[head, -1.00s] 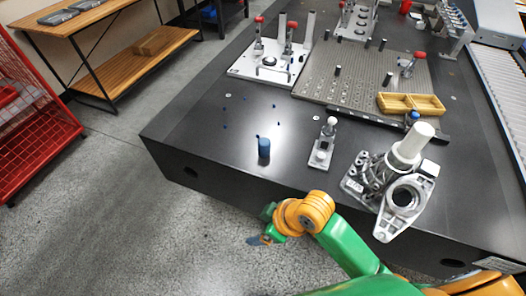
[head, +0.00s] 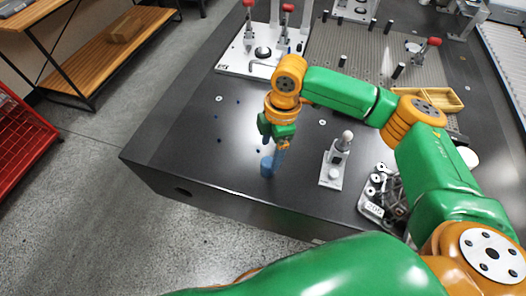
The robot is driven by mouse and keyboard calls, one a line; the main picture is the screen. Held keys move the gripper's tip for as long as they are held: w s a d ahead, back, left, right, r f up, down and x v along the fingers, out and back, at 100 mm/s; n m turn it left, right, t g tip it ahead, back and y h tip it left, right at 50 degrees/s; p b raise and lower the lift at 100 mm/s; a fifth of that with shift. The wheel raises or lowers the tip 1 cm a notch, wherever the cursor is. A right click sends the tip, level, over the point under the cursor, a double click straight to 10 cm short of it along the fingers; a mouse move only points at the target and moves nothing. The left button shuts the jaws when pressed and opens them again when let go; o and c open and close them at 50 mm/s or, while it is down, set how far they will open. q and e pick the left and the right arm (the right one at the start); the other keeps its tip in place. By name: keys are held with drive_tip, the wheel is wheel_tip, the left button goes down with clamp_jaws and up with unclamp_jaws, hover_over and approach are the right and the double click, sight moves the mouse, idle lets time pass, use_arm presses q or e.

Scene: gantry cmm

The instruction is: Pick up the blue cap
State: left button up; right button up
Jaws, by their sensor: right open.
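The blue cap (head: 266,168) is a small upright blue cylinder on the dark table top, close to its front edge. My right gripper (head: 272,153) points down just above the cap, with its fingers at the cap's upper part. One finger is at the cap's right side and partly overlaps it in the picture. The jaws are open and hold nothing. I cannot tell whether a finger touches the cap. My left gripper is not in view.
A small grey stand with a white ball (head: 334,163) is right of the cap. Metal parts (head: 383,192) lie farther right, partly behind my arm. A white fixture plate (head: 236,62) and a perforated plate (head: 330,45) are behind. The table left of the cap is mostly clear.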

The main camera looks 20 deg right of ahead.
sight(268, 161)
drive_tip(key=f, duration=0.1)
drive_tip(key=s+f, duration=0.1)
drive_tip(key=a+f, duration=0.1)
drive_tip(key=f, duration=0.1)
drive_tip(key=shift+s, duration=0.2)
drive_tip(key=shift+w+f, duration=0.2)
drive_tip(key=shift+f, duration=0.15)
drive_tip(key=shift+w, duration=0.1)
drive_tip(key=shift+c, duration=0.2)
drive_tip(key=shift+r, duration=0.1)
drive_tip(key=c, duration=0.7)
clamp_jaws()
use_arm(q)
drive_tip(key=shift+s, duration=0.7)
